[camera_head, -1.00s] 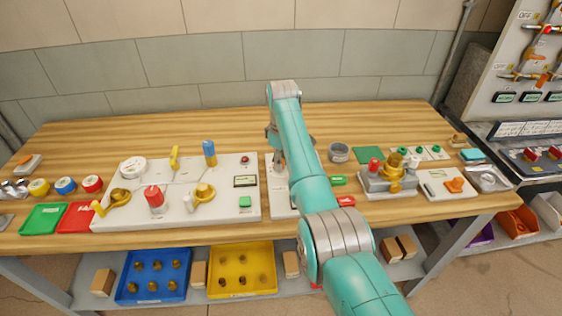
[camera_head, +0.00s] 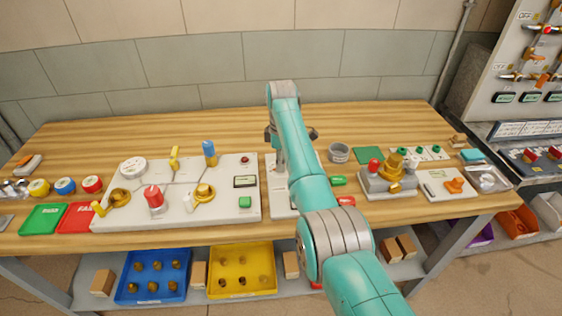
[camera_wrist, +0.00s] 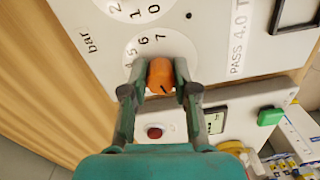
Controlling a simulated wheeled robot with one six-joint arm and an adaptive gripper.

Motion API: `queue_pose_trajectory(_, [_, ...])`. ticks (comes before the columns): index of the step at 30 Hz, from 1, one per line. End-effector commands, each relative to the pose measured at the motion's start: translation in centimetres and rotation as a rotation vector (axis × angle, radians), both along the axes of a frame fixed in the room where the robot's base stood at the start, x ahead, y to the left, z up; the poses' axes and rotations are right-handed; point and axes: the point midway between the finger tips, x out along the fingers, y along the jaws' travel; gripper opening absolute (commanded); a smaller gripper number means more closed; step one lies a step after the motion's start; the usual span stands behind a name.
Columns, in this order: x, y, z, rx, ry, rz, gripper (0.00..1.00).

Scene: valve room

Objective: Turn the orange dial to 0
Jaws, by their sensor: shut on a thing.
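The orange dial (camera_wrist: 160,76) sits between the two fingertips of my gripper (camera_wrist: 159,70) in the wrist view. The fingers are shut on its sides. A dark mark shows on the dial near its lower edge in the picture. A white number ring (camera_wrist: 157,42) surrounds the dial, with 5, 6 and 7 readable above it; the 0 of this ring cannot be made out. In the head view my gripper (camera_head: 291,134) is over the white panel (camera_head: 281,204) at the table's middle, and my arm hides the dial.
A second number circle (camera_wrist: 125,8) lies beside the dial, near a "bar" label. A red button (camera_wrist: 154,133), a small display (camera_wrist: 214,122) and a green button (camera_wrist: 270,116) are nearby. In the head view, a larger valve panel (camera_head: 225,205) stands left and a grey cup (camera_head: 339,153) right.

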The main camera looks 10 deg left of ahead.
Motion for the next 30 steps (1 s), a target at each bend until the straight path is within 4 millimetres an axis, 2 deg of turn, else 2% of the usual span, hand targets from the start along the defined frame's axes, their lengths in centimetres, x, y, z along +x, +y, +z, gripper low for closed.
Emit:
queue_pose_trajectory(6, [0.1,0.1,0.1,0.001,-0.003,0.001,0.0])
queue_pose_trajectory(7, [0.1,0.1,0.1,0.002,-0.003,0.001,0.31])
queue_pose_trajectory(9, [0.0,0.1,0.1,0.001,-0.003,0.001,0.48])
queue_pose_trajectory(10, [0.0,0.1,0.1,0.001,-0.003,0.0,0.54])
queue_pose_trajectory(22, [0.1,0.0,0.6,0.001,-0.002,-0.001,0.54])
queue_pose_trajectory(26, [0.1,0.1,2.3,0.001,-0.004,-0.001,0.54])
queue_pose_trajectory(30, [0.2,0.1,5.1,0.001,-0.004,0.0,0.54])
